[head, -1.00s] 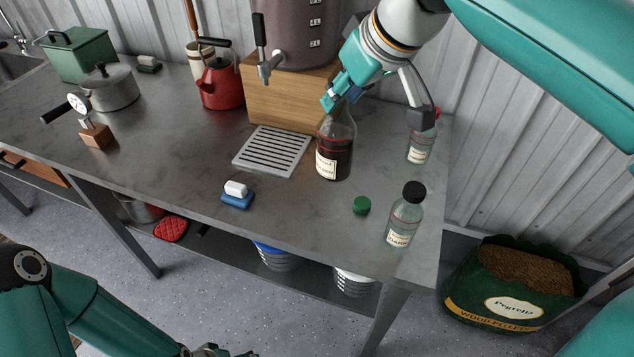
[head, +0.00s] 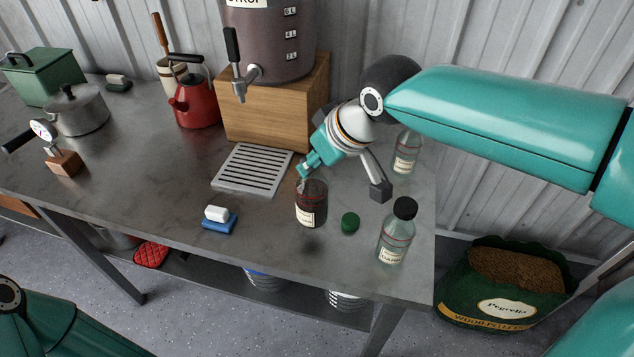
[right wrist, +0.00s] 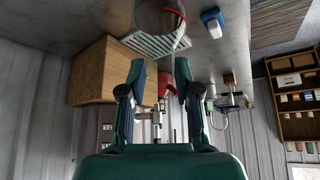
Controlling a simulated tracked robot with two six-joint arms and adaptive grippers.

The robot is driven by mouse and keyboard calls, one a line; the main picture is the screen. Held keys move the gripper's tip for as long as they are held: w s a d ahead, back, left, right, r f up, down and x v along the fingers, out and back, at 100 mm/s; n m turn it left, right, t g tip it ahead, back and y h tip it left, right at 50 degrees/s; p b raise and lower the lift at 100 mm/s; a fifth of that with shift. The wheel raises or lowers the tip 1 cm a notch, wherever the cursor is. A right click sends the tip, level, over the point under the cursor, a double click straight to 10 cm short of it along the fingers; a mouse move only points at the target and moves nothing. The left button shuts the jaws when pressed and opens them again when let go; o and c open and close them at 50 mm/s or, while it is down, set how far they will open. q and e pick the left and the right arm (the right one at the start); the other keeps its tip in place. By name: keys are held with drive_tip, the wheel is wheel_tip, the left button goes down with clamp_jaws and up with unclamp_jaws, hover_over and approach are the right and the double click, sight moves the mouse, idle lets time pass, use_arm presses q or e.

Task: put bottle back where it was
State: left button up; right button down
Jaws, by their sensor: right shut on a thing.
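The bottle of dark liquid (head: 311,207), with a cream label and red line, is upright near the front middle of the steel table (head: 150,180). My right gripper (head: 304,172) is shut on its upper part, which is mostly hidden. A dark patch on the steel below suggests that it hangs a little above the table. In the right wrist view the clear bottle (right wrist: 160,18) shows beyond the fingertips (right wrist: 160,72). A green cap (head: 350,222) lies right of the bottle. My left gripper is out of view; only part of that arm shows at lower left.
A black-capped bottle (head: 397,232) stands close on the right, another bottle (head: 406,153) behind. A slotted drip tray (head: 252,169) lies before a wooden block (head: 280,105) under the syrup dispenser (head: 268,40). A blue-and-white item (head: 219,220) lies front left, near the table edge.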

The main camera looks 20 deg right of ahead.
sight(319, 181)
drive_tip(key=shift+f, duration=2.65)
drive_tip(key=shift+f, duration=0.2)
drive_tip(key=c, duration=0.8)
unclamp_jaws()
drive_tip(key=shift+r, duration=0.15)
drive_tip(key=v, duration=1.2)
